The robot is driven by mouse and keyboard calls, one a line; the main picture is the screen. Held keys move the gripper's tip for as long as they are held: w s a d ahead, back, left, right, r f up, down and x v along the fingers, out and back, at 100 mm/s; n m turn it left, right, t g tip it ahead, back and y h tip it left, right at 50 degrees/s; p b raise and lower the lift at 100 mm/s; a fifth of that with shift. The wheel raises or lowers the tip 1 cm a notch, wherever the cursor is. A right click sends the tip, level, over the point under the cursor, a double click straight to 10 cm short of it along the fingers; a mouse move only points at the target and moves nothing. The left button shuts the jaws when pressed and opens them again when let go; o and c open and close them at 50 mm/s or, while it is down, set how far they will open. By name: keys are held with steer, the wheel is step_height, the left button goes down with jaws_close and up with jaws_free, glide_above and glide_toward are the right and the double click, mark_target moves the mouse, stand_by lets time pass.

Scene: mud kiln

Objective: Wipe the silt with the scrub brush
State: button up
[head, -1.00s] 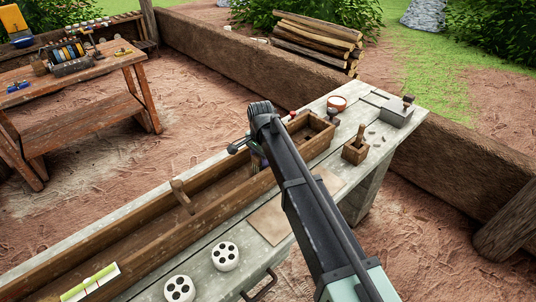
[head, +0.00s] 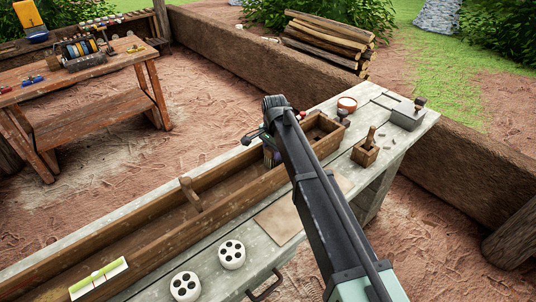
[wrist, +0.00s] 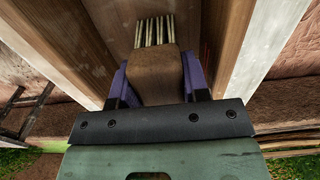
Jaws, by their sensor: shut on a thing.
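The scrub brush (wrist: 157,75), a brown block with pale bristles at its far end, sits between the two purple fingers of my gripper (wrist: 155,85) in the wrist view. My gripper is shut on it, low between the wooden walls of a long trough (head: 125,238). In the head view my arm hides the brush and most of the gripper; only a bit of purple shows beside the arm at the trough's far part. I cannot make out a distinct patch of silt; the trough floor is brown, and its part under the gripper is hidden.
A divider (head: 190,195) crosses the trough, and a green-and-white level (head: 98,278) lies at its near end.

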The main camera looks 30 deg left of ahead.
steer(key=shift+w+d, duration=0.6)
steer(key=shift+w, duration=1.05)
steer(key=shift+w+d, duration=0.55)
steer(key=shift+w, duration=1.05)
steer(key=shift+w+d, duration=0.6)
steer(key=shift+w, duration=1.05)
steer(key=shift+w+d, duration=0.15)
steer(key=shift+w, duration=0.1)
steer(key=shift+s+a+r, duration=0.1)
steer(key=shift+s+a, duration=0.25)
steer(key=shift+s, duration=0.55)
steer(key=shift+s+a, duration=0.3)
steer(key=shift+s, duration=0.55)
steer(key=shift+s+a, duration=0.2)
steer(key=shift+s, duration=0.45)
steer(key=shift+s+a, duration=0.2)
steer(key=shift+s, duration=0.4)
steer(key=shift+s+a, duration=0.3)
steer(key=shift+s, duration=0.45)
steer(key=shift+s+a, duration=0.25)
steer(key=shift+s, duration=0.45)
steer(key=shift+s+a, duration=0.3)
steer(key=shift+s, duration=0.45)
steer(key=shift+s+a+f, duration=0.1)
steer(key=shift+s+a, duration=0.2)
steer(key=shift+s, duration=0.55)
steer(key=shift+s+a+f, duration=0.1)
steer(key=shift+s+a, duration=0.15)
steer(key=shift+s, duration=0.6)
steer(key=shift+r, duration=0.1)
